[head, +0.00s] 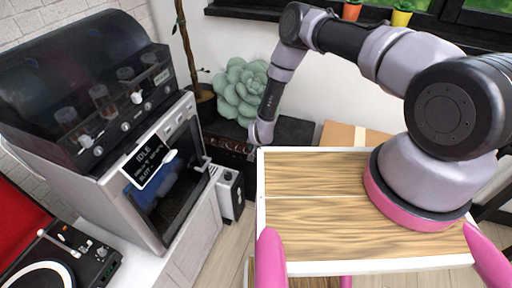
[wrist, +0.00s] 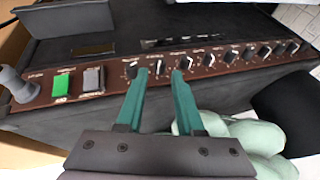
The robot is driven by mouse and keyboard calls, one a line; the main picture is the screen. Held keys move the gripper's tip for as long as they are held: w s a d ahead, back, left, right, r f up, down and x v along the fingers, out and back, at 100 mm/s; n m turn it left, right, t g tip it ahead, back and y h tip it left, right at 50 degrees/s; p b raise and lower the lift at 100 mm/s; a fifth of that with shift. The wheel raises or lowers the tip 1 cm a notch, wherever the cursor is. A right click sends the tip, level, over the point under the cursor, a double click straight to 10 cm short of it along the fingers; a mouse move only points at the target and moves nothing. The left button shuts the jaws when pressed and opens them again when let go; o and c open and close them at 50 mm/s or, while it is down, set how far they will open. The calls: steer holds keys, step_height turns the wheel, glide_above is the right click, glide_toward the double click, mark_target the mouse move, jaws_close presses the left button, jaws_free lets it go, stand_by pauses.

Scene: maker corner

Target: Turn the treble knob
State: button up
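A dark amplifier has a brown front panel (wrist: 110,76) with a row of several small black knobs (wrist: 231,55); the printed labels are too small to read, so I cannot tell which knob is treble. In the head view the amplifier (head: 293,131) sits low by the wall, its panel partly hidden by my arm. My gripper (wrist: 160,76) is open, its two teal fingers pointing at the left part of the knob row. The fingertips lie over the panel's lower part with a gap between them; I cannot tell whether they touch it.
A green switch (wrist: 62,86), a grey switch (wrist: 93,78) and a grey plug (wrist: 18,84) are at the panel's left. A pale green plant (head: 240,90) is close to the amplifier. A white box (head: 231,193) and a machine with a display (head: 150,160) stand left.

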steer(key=v, duration=0.6)
steer(key=shift+r, duration=0.3)
steer(key=shift+s, duration=0.15)
